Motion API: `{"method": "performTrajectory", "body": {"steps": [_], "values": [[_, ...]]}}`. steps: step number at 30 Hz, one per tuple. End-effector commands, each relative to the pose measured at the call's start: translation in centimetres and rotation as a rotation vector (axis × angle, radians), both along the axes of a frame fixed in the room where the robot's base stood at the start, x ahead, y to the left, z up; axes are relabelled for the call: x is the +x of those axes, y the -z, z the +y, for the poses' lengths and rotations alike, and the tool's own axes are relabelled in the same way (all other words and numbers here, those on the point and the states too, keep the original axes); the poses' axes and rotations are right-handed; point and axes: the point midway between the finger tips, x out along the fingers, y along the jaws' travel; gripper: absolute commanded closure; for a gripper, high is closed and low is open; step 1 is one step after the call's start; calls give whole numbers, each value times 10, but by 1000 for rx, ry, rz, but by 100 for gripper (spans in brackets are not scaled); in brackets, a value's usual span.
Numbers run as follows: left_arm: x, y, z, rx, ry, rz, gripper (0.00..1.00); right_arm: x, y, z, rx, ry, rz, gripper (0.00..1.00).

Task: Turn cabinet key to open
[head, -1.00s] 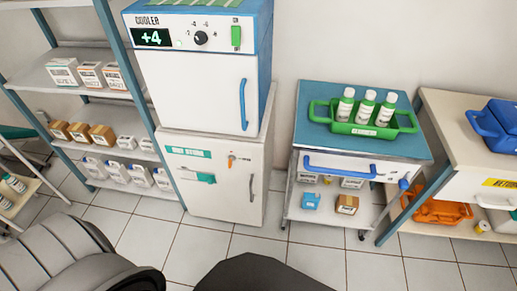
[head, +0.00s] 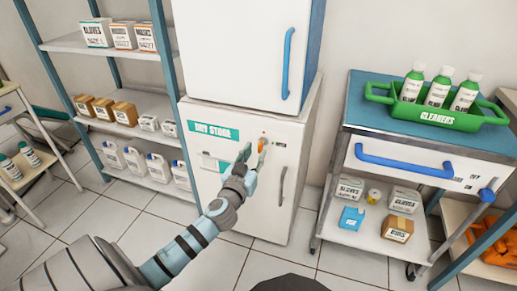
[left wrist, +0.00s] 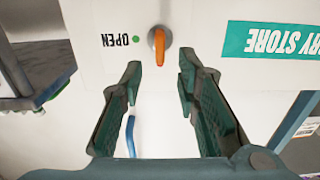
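The orange cabinet key (head: 262,145) sits in a round metal lock on the front of the white DRY STORE cabinet (head: 238,113). In the left wrist view, the key (left wrist: 159,47) lies along the picture's vertical, with a green dot and an upside-down OPEN label (left wrist: 116,40) to its left. My left gripper (head: 253,158) reaches the cabinet front. In the left wrist view, its fingers (left wrist: 160,80) are open and empty, with the key just ahead of the gap between the tips. The cabinet door looks shut. My right gripper is out of view.
A dark vertical handle (head: 282,186) is on the cabinet, right of my left gripper. A white cooler (head: 240,45) stands on top. Shelves (head: 95,44) with boxes and bottles are at left; a cart (head: 345,152) with a green cleaners tray (head: 437,117) is at right.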

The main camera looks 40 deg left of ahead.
Motion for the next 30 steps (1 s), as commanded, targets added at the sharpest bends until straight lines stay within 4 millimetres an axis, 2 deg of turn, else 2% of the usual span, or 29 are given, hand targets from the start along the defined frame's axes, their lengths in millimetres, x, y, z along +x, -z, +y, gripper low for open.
{"method": "performTrajectory", "body": {"steps": [3,6,16,21,30], "values": [[23,1,8,-1,-2,0,71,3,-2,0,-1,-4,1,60],[35,1,12,0,-1,1,71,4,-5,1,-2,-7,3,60],[41,1,14,-2,0,2,71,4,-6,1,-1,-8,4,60],[41,1,14,-1,0,2,98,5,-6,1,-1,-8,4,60],[40,1,15,5,-1,4,100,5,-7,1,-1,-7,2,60]]}}
